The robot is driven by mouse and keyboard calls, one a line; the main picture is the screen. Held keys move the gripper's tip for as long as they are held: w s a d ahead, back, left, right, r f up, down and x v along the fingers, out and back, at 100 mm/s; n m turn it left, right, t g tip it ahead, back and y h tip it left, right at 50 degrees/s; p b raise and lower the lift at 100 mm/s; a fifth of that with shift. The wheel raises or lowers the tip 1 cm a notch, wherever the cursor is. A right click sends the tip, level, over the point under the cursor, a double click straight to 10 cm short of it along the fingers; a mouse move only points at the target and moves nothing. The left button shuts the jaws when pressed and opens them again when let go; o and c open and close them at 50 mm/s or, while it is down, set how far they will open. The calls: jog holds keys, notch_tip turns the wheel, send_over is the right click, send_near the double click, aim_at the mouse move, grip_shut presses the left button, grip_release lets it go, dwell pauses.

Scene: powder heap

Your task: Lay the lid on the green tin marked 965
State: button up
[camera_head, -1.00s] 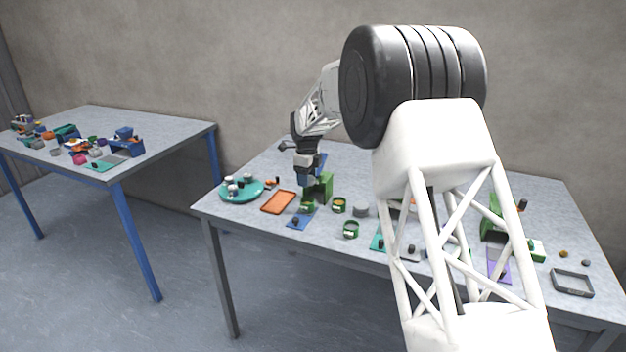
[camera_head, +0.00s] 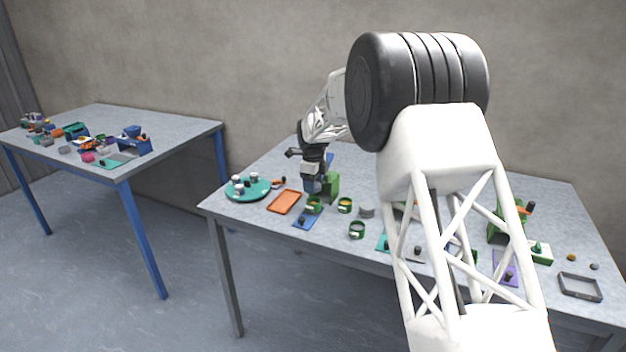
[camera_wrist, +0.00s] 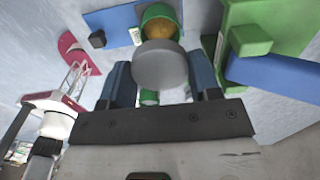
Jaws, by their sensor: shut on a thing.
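My gripper (camera_wrist: 161,82) is shut on a grey round lid (camera_wrist: 160,68), which sits between its two blue fingers in the wrist view. A green tin (camera_wrist: 158,12) with orange-brown contents shows just beyond the lid, partly covered by it. In the head view my gripper (camera_head: 313,187) hangs close above a green tin (camera_head: 314,204) by a blue board (camera_head: 304,222). Two more green tins, one (camera_head: 345,205) to the right and one (camera_head: 357,230) nearer the front edge, stand apart. The number 965 is not readable on any tin. Whether the lid touches the tin I cannot tell.
A green block-like stand (camera_head: 332,184) is close right of my gripper. An orange tray (camera_head: 284,202) and a teal plate (camera_head: 247,196) with small items lie left. A grey round piece (camera_head: 367,211) lies right of the tins. My arm hides the table's middle.

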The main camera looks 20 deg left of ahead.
jog(key=shift+f, duration=1.8)
jog(key=shift+f, duration=0.6)
dwell(0.5)
jog(key=o, duration=1.2)
jog(key=shift+o, duration=0.2)
jog(key=shift+r, duration=3.5)
